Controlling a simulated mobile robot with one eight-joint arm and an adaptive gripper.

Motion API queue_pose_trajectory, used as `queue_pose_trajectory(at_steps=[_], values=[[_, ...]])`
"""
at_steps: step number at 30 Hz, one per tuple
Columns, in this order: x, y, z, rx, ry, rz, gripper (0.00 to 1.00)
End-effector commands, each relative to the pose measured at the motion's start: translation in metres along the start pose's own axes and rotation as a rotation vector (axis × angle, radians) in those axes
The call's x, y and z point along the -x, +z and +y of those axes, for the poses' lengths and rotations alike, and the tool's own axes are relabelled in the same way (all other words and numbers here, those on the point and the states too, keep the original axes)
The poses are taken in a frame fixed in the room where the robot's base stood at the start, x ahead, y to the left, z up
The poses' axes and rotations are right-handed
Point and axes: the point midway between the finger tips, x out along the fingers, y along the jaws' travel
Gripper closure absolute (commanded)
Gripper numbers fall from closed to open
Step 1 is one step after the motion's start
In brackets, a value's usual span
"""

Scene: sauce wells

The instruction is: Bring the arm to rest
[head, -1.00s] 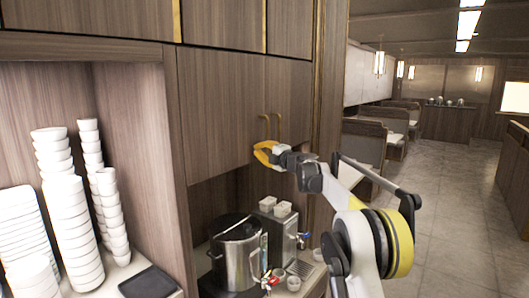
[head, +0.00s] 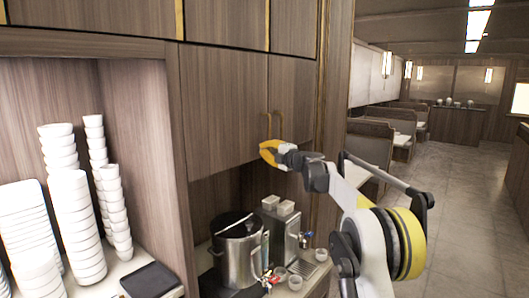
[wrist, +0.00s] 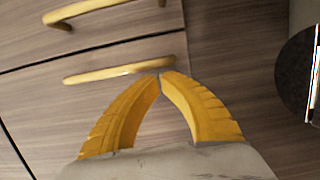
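My gripper (head: 266,152) is raised in front of the wooden cabinet doors, just below their two gold handles (head: 275,125). In the wrist view my gripper (wrist: 160,74) has its two yellow fingers meeting at the tips, with nothing visible between them. The fingertips appear close to a gold handle (wrist: 118,73) there; I cannot tell whether they touch it. My arm is bent and reaches in from the right in the head view.
A metal pot (head: 238,250) and a dispenser (head: 283,232) stand on the counter below my gripper. Stacked white bowls (head: 72,210) and a dark tray (head: 149,280) are at left. The aisle (head: 455,215) at right is clear.

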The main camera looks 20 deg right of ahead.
Motion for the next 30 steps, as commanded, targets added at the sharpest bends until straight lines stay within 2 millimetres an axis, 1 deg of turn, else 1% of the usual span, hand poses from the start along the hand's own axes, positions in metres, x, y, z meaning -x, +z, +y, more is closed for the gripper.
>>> queue_pose_trajectory(at_steps=[3,6,9,12,16,20,22,23,24,26,27,29,30], values=[[0.031,0.009,-0.003,0.0,0.0,-0.006,1.0],[0.054,0.014,-0.003,0.0,0.0,-0.005,1.0],[0.073,0.018,-0.002,0.0,0.0,-0.003,1.0],[0.087,0.022,-0.002,0.0,0.0,-0.004,1.0],[0.098,0.024,0.0,-0.003,0.003,-0.007,1.0],[0.109,0.016,0.005,-0.057,0.047,-0.065,1.0],[0.122,0.009,0.008,-0.126,0.093,-0.134,1.0],[0.13,0.005,0.009,-0.165,0.114,-0.17,1.0],[0.144,0.001,0.006,-0.224,0.142,-0.225,1.0],[0.168,-0.008,-0.003,-0.324,0.176,-0.311,1.0],[0.186,-0.013,-0.013,-0.394,0.192,-0.369,1.0],[0.215,-0.023,-0.035,-0.505,0.206,-0.451,1.0],[0.236,-0.031,-0.054,-0.58,0.206,-0.505,1.0]])
